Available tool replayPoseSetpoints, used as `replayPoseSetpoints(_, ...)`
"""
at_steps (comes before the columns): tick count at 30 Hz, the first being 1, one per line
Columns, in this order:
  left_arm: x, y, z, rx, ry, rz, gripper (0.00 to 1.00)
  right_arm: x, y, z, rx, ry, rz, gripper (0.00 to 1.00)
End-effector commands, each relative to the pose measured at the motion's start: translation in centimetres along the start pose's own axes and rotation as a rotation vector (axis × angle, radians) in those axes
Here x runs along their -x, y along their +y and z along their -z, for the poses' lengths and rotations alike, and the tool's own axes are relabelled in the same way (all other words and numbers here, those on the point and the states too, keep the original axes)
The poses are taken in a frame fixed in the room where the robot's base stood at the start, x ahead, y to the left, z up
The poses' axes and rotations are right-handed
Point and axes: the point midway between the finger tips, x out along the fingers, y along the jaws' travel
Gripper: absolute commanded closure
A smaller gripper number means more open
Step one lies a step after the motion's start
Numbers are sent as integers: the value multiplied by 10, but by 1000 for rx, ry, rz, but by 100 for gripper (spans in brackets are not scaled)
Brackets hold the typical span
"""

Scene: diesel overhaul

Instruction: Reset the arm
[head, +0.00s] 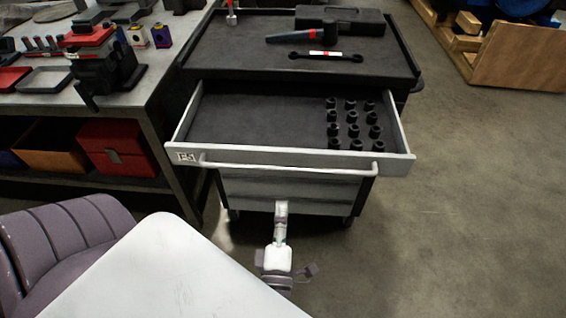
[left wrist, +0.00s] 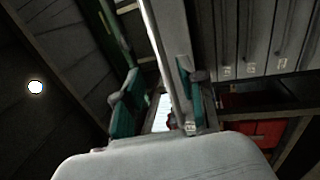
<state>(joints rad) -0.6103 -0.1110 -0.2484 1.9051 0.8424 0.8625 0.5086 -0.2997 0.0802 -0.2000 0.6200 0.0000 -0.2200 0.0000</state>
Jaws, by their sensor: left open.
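My left gripper (head: 280,210) is in front of the grey tool cart, below the handle (head: 290,171) of its pulled-out top drawer (head: 260,157) in the head view. It looks apart from the handle there. In the left wrist view its two teal fingers (left wrist: 160,95) stand open. A long pale strip shows between them in the picture; I cannot tell how near it is. I see nothing held. My right gripper is not in view.
Several black sockets (head: 354,127) stand in the drawer's right part. A hammer (head: 300,36), a wrench (head: 325,54) and a black case (head: 341,20) lie on the cart top. A workbench (head: 140,92) with a red box (head: 117,148) below is at left.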

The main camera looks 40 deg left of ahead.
Motion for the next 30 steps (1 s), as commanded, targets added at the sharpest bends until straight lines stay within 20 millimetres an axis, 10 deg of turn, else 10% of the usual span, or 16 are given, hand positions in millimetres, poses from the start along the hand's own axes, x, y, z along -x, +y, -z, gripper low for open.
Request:
replayPoseSetpoints(22, 9, -6, -5, -23, -24, 7, 60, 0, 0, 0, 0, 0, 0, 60)
replayPoseSetpoints(26, 20, -46, -30, -162, -164, 54, 60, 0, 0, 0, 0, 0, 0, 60)
replayPoseSetpoints(30, 54, -131, -65, -441, -444, 149, 60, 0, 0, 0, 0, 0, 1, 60)
